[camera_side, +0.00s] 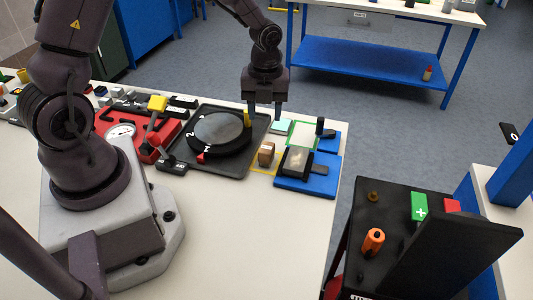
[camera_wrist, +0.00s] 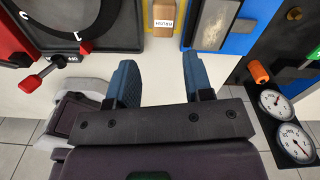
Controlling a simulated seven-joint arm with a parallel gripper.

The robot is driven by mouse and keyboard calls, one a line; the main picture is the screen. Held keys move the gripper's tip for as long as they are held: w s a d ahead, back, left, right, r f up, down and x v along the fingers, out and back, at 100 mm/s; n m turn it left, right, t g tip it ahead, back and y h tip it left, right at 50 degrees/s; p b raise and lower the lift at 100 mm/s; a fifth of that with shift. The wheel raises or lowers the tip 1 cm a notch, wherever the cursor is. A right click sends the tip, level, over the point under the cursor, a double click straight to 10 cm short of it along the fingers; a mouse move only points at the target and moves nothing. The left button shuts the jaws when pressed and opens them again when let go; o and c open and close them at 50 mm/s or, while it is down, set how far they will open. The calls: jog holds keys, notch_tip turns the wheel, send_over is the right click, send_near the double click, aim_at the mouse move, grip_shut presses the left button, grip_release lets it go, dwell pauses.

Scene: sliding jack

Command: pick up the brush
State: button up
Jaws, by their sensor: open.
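A small brown wooden block with a pale label (camera_side: 266,153) stands in a yellow-outlined square on the white table; it looks like the brush, though bristles cannot be made out. It also shows at the top of the wrist view (camera_wrist: 164,18), cut off by the frame edge. My gripper (camera_side: 264,113) points down above the table, behind the block in the side view, with its fingers apart and nothing between them. In the wrist view my gripper's blue fingers (camera_wrist: 158,70) are spread, and the block lies beyond their tips.
A black tray with a round dial (camera_side: 220,130) stands left of the block. A blue base with a grey plate (camera_side: 297,160) stands close on its right. A red fixture (camera_side: 150,140) and small parts lie farther left. The table front is clear. A black cart (camera_side: 395,220) stands right.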

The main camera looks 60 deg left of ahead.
aim_at(267, 147)
notch_tip(267, 147, down, 8)
jog(key=m, duration=0.2)
jog(key=shift+w+r+m, duration=0.1)
jog(key=shift+r+m, duration=0.05)
jog(key=shift+m, duration=0.15)
jog(key=f, duration=0.5)
jog(key=shift+d+f, duration=0.15)
jog(key=shift+d, duration=0.05)
jog(key=c, duration=0.7)
